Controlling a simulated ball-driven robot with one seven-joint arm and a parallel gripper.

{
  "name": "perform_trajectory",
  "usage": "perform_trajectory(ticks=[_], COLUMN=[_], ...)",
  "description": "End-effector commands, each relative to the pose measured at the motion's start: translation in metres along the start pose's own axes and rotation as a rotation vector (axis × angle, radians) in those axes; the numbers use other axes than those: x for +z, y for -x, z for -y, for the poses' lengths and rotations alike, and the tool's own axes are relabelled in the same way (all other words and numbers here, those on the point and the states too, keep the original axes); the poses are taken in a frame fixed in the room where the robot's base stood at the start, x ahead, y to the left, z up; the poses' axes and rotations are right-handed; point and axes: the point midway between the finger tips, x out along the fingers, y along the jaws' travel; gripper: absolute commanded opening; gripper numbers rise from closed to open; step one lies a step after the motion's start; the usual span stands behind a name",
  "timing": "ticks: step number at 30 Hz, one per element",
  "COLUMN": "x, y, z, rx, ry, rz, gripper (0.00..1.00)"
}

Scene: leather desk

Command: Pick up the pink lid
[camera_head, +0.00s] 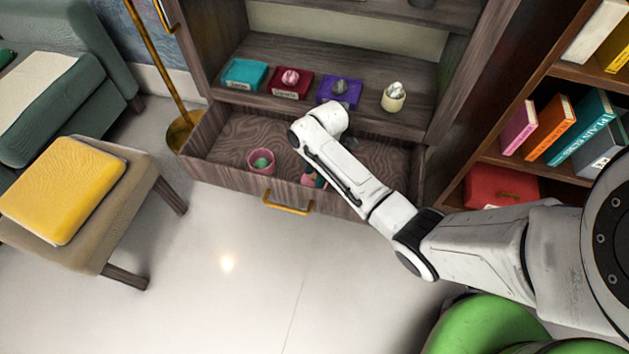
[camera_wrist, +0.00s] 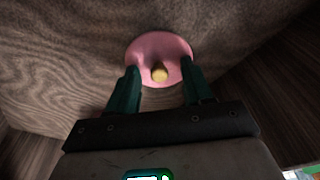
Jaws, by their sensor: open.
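The pink lid (camera_wrist: 150,48) is a round disc with a yellow knob (camera_wrist: 160,74). It lies on the wood-grained drawer floor in the wrist view. My gripper (camera_wrist: 160,70) is open, its two green fingers reaching to either side of the lid's near part, with the knob between them. I cannot tell whether the fingers touch the lid. In the head view my arm hides most of the gripper and lid. Only a small pink and teal patch shows beside the arm, inside the open drawer.
A pink cup (camera_head: 261,161) with something green inside stands left in the drawer (camera_head: 215,143). A bookcase (camera_head: 560,75) stands right.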

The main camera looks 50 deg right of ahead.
Motion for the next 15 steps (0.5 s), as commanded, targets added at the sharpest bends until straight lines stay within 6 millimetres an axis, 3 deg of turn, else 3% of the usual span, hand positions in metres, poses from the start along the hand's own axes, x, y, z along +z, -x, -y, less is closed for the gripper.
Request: perform_trajectory(ticks=[2,15], x=[-0.0002,-0.0002], y=[0.0004,0.0006], z=[0.0002,0.0002], rx=[-0.001,-0.001], ry=[0.000,0.000], rz=[0.000,0.000], gripper=[0.50,0.08])
